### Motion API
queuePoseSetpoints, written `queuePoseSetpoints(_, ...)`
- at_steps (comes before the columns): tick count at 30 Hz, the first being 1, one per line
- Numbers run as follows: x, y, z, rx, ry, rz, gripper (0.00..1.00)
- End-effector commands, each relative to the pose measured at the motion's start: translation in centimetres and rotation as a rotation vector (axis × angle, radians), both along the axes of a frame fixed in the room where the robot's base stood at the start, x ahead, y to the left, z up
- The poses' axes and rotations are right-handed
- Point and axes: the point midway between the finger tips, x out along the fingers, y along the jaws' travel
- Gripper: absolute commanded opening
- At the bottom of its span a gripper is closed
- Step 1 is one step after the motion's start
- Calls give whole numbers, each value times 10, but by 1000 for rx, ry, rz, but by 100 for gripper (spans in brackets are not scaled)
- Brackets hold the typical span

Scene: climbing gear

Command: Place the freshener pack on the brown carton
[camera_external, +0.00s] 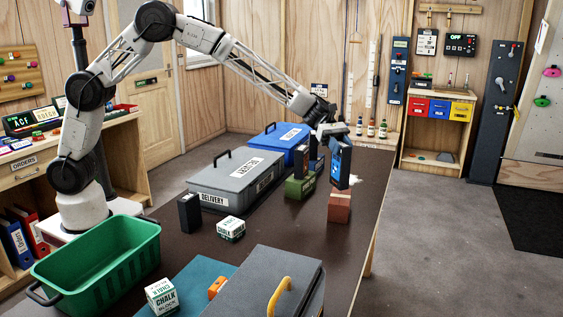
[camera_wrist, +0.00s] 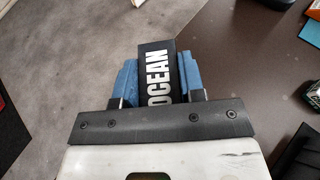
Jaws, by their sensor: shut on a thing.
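The freshener pack (camera_external: 341,165) is a tall dark box with blue on its side. In the wrist view its white OCEAN lettering shows on the pack (camera_wrist: 155,65) between two blue finger pads. My gripper (camera_external: 334,132) is shut on its upper part and holds it roughly upright, slightly tilted. The wrist view also shows my gripper (camera_wrist: 160,82) around the pack. The brown carton (camera_external: 339,208) stands near the table's right edge, directly below the pack in the external view. I cannot tell whether the pack's bottom touches the carton; the wrist view does not show the carton.
A green box (camera_external: 299,187) with dark and blue packs stands just left of the carton. A grey DELIVERY case (camera_external: 235,181) and a blue case (camera_external: 280,141) lie farther left. A green crate (camera_external: 100,262) and chalk boxes stand nearer. The table's right edge is close.

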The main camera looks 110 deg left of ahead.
Motion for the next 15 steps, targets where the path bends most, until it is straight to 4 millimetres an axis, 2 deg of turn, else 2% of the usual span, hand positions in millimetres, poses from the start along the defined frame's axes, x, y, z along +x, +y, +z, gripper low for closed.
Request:
queuePoseSetpoints(4, 7, 2, 0, 1, -1, -1, 0)
queuePoseSetpoints(15, 8, 3, -1, 1, -1, 0, 0)
